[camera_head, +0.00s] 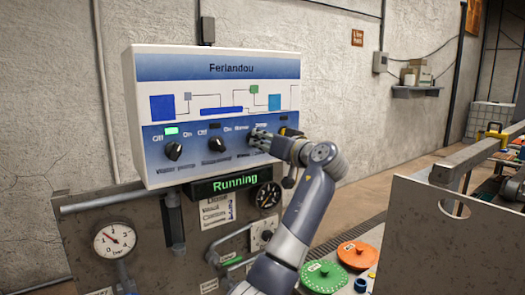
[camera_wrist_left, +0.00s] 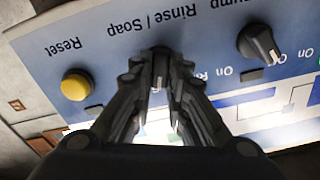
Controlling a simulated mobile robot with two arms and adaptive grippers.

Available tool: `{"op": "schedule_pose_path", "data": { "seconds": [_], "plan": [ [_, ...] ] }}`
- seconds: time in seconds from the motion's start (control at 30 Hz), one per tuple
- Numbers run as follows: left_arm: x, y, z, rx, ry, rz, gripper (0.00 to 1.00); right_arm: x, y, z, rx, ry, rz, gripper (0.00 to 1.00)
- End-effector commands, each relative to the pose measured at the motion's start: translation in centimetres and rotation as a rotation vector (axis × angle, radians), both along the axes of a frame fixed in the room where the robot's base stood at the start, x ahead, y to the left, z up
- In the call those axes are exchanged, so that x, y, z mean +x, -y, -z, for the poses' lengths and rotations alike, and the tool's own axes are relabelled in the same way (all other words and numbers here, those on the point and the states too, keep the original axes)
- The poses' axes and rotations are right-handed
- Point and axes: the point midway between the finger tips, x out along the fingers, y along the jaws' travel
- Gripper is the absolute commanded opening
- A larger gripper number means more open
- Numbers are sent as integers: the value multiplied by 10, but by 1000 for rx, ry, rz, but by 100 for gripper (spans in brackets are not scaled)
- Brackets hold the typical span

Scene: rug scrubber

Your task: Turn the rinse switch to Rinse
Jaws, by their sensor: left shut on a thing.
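The control panel (camera_head: 212,142) of the white and blue Ferlandou box has black rotary switches along its lower blue band. My left gripper (camera_head: 259,139) is at the rightmost of these and covers it in the head view. In the left wrist view the panel appears upside down. There, the left gripper (camera_wrist_left: 160,78) has its fingers closed around the dark rinse switch (camera_wrist_left: 160,52), beside the Rinse / Soap label. The fingers hide most of the switch, so its pointing direction cannot be told. My right gripper is not in view.
Two other black knobs, the left one (camera_head: 174,151) and the middle one (camera_head: 216,144), sit on the same band. A yellow Reset button (camera_wrist_left: 76,84) is close to the gripper.

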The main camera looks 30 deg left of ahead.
Motion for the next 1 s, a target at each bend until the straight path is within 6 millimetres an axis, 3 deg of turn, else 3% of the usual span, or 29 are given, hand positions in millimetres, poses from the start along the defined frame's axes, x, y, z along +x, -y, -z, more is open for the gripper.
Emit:
{"op": "schedule_pose_path", "data": {
  "seconds": [0.03,0.1,0.4,1.0],
  "plan": [
    [0,1,7,-16,40,1,0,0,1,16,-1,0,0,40],
    [0,1,7,-39,98,2,0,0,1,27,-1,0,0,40],
    [-1,0,5,-148,360,2,0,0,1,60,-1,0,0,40],
    [-3,-1,1,-308,744,1,0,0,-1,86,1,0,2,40]
  ]
}}
